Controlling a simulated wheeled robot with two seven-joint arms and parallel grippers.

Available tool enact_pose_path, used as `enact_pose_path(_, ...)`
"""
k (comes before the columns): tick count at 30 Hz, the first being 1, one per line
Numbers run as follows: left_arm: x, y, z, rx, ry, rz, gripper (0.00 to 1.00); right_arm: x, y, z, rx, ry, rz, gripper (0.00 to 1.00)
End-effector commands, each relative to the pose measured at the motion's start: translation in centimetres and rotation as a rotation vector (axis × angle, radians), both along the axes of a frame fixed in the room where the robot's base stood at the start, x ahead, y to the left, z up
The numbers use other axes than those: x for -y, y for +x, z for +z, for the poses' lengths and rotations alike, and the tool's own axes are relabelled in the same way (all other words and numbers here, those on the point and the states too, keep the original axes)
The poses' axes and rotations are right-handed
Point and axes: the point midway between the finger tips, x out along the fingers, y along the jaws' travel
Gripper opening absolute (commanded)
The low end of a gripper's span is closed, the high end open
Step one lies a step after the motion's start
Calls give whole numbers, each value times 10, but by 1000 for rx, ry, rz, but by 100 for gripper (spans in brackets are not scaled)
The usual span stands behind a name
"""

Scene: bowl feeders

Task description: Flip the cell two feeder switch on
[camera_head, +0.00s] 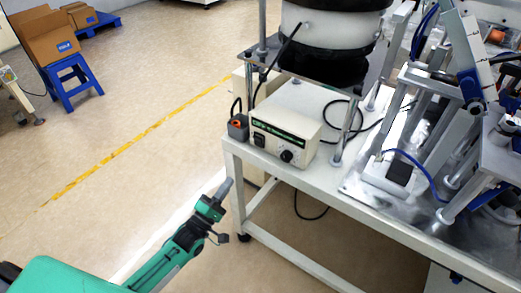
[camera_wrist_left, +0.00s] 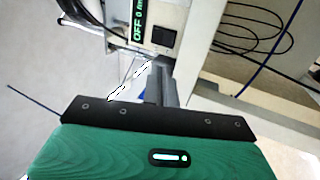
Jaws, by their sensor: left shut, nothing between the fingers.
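The feeder controller (camera_head: 285,132) is a cream box with a dark green label strip, a black rocker switch and a round knob on its front. It stands on the white table's near left corner. The black rocker switch (camera_head: 259,140) is at the left of that front. In the left wrist view the switch (camera_wrist_left: 163,38) shows beside a green display reading "OFF" (camera_wrist_left: 138,20). My left gripper (camera_head: 225,187) is shut and empty, in front of the table corner and below the controller. In the left wrist view its fingers (camera_wrist_left: 160,75) point toward the switch, apart from it. My right gripper is not in view.
A small grey box with an orange-red button (camera_head: 238,124) stands just left of the controller. A bowl feeder (camera_head: 330,40) rises behind it. Metal fixtures (camera_head: 460,110) crowd the table's right side. The table's front edge (camera_head: 300,178) lies near my gripper.

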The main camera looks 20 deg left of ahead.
Motion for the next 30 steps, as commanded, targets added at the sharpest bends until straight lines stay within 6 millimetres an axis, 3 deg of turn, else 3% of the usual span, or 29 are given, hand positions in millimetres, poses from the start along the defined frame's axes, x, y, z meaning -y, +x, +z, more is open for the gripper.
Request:
enact_pose_path(14, 2, 4, 7, 9, -15, -7, 0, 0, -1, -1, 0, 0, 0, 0)
enact_pose_path(20, 11, 29, 18, 11, -14, -6, 0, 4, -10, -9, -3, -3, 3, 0)
enact_pose_path(30, 33, 91, 44, 10, -15, -6, 0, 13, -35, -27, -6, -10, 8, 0)
